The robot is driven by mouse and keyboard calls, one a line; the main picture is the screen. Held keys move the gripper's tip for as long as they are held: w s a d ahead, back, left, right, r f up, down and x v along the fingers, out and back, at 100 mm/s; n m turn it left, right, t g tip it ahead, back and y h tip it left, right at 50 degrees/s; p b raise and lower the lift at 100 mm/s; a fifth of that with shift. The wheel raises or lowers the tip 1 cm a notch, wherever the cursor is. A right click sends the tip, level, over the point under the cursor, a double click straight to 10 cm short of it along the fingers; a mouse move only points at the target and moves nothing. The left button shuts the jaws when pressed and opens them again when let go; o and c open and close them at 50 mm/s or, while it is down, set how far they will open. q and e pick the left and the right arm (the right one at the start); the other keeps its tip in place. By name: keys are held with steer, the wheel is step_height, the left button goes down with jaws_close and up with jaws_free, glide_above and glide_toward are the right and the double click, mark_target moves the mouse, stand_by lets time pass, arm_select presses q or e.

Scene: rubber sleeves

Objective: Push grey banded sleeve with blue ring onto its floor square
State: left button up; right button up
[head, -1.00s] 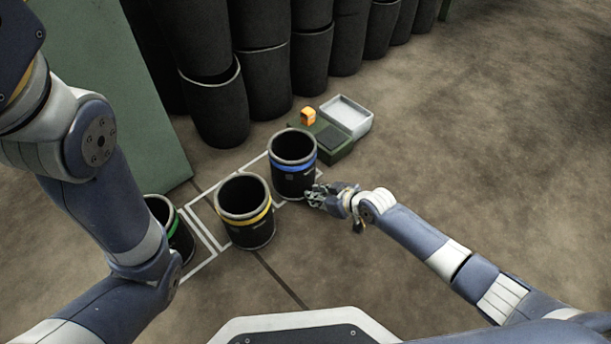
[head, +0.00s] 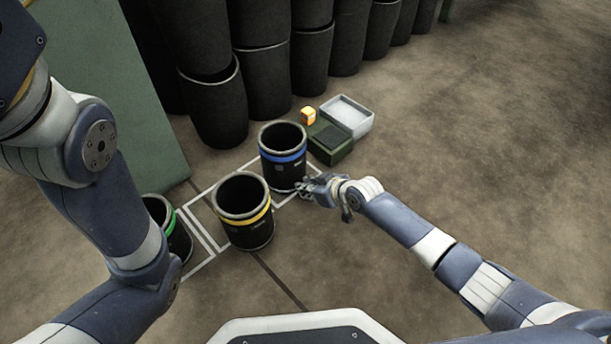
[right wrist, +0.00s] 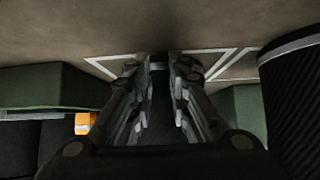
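The dark grey sleeve with the blue ring (head: 284,172) stands upright at the far right end of the row of white-outlined floor squares. Its base hides part of the outline (head: 285,197), so I cannot tell whether it is fully inside. My right gripper (head: 306,190) is low at the sleeve's right side, at its base, and looks in contact. In the right wrist view my right gripper (right wrist: 161,64) has its fingertips apart, with dark surface between them. My left arm crosses the left side of the head view; its gripper is out of frame.
A yellow-ringed sleeve (head: 243,228) stands in front-left, and a green-ringed sleeve (head: 178,240) is partly behind my left arm. A green box (head: 331,143), orange block (head: 308,116) and grey tray (head: 347,115) lie behind right. Tall black cylinders (head: 214,107) line the back. Right floor is clear.

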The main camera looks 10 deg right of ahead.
steer(key=shift+w+a+b, duration=0.65)
steer(key=shift+w+a, duration=0.15)
steer(key=shift+w, duration=0.15)
steer(key=shift+s+d+r+p, duration=0.25)
steer(key=shift+s+r+p, duration=0.05)
steer(key=shift+p, duration=0.45)
steer(key=shift+s+d+r+p, duration=0.35)
steer(key=shift+s+p, duration=0.1)
steer(key=shift+p, duration=0.25)
steer(key=s+d+p, duration=0.1)
steer(key=s+d+r+p, duration=0.1)
steer(key=p, duration=0.1)
steer(key=shift+s, duration=0.25)
steer(key=shift+s+d+r+p, duration=0.35)
steer(key=shift+s+d+p, duration=0.25)
steer(key=shift+s+p, duration=0.3)
steer(key=shift+w, duration=0.1)
